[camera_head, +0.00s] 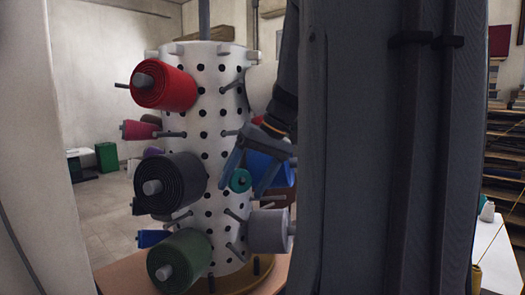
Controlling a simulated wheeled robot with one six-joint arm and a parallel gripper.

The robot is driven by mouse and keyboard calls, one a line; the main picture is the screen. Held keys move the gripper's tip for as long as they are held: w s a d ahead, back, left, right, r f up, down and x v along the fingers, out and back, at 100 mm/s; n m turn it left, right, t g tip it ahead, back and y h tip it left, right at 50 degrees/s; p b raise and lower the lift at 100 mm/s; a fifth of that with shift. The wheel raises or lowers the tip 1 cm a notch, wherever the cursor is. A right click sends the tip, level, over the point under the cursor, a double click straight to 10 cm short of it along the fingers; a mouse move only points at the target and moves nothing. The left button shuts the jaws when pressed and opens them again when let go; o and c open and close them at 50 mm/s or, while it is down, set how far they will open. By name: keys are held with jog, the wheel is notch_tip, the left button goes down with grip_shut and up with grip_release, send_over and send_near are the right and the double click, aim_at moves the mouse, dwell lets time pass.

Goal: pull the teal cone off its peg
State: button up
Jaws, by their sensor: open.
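The teal cone (241,180) sits on a peg on the front of the white perforated column (216,97), end toward the camera. It is small, with a dark hole at its end. My gripper (249,184) is open, with one finger to the left of the cone and one to the right. Whether either finger touches the cone cannot be told. The cone's peg is mostly hidden.
A blue roll (268,168) lies close behind my gripper. A grey roll (268,231) is below right, a black roll (178,187) left, a red roll (166,86) upper left and a green roll (178,262) lower left. Bare pegs stick out between them.

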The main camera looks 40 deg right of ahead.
aim_at(243, 178)
jog(key=s+d+r+t, duration=0.1)
jog(key=d+r+t, duration=0.1)
jog(key=d+r, duration=0.4)
jog(key=shift+y, duration=0.3)
jog(key=shift+w+a+f+p, duration=0.4)
jog(key=shift+w+a+f, duration=0.15)
jog(key=shift+a+f, duration=0.25)
jog(key=shift+w+a+f+p, duration=0.4)
jog(key=shift+w+a+f, duration=0.15)
jog(key=shift+f, duration=0.35)
jog(key=shift+w+a+f+p, duration=0.4)
jog(key=shift+w+a+f, duration=0.1)
jog(key=shift+a+f, duration=0.3)
jog(key=shift+d, duration=0.1)
jog(key=shift+c, duration=0.5)
jog(key=c, duration=1.1)
jog(key=shift+s+r, duration=0.2)
jog(key=shift+s, duration=0.15)
jog(key=shift+s+a+r+p, duration=0.45)
jog(key=shift+s+p, duration=0.3)
jog(key=shift+s, duration=1.65)
jog(key=shift+s+a+r+p, duration=0.4)
jog(key=shift+s+a+p, duration=0.3)
jog(key=shift+s, duration=1.7)
jog(key=shift+s+a+r+p, duration=0.4)
jog(key=shift+s+p, duration=0.45)
jog(key=shift+s, duration=1.55)
